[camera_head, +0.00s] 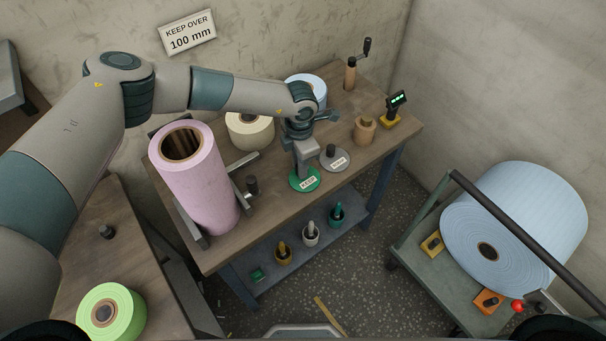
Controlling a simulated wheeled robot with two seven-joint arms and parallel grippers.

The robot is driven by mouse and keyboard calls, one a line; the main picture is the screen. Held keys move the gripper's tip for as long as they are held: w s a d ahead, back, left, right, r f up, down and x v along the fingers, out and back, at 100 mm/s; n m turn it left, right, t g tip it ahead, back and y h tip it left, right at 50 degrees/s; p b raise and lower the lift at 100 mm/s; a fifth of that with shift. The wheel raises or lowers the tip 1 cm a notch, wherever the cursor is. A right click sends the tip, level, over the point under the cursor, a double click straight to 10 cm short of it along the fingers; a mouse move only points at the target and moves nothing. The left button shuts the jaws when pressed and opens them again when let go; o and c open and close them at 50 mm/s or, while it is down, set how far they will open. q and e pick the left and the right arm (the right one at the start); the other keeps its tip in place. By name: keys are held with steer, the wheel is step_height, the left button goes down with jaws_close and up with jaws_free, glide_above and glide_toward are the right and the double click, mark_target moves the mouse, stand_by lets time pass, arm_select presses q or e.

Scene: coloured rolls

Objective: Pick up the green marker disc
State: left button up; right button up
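The green marker disc (312,184) lies on the wooden bench and carries a white label reading KEEP. My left gripper (302,172) points down directly over it and hides its middle. The fingers are small and seen from above and behind, so I cannot tell whether they are open or shut on the disc. A grey disc (342,167) with a dark knob and a white label lies just to the right of the green one. My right gripper is not in view.
A brown bottle-shaped object (364,129) and a small display (396,101) stand right. A shelf below holds several small knobbed items (310,235). A big blue roll (525,220) rests on a cart.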

arm_select(q)
steer(key=shift+r, duration=0.1)
jaws_close()
steer(key=shift+r+b, duration=0.45)
steer(key=shift+b, duration=0.15)
steer(key=r, duration=0.1)
steer(key=r+b, duration=0.2)
steer(key=shift+s+d, duration=0.35)
steer(key=shift+s, duration=0.05)
steer(key=s+d+r+b, duration=0.5)
steer(key=s+d+r, duration=0.1)
steer(key=s+r, duration=0.1)
steer(key=shift+s, duration=0.8)
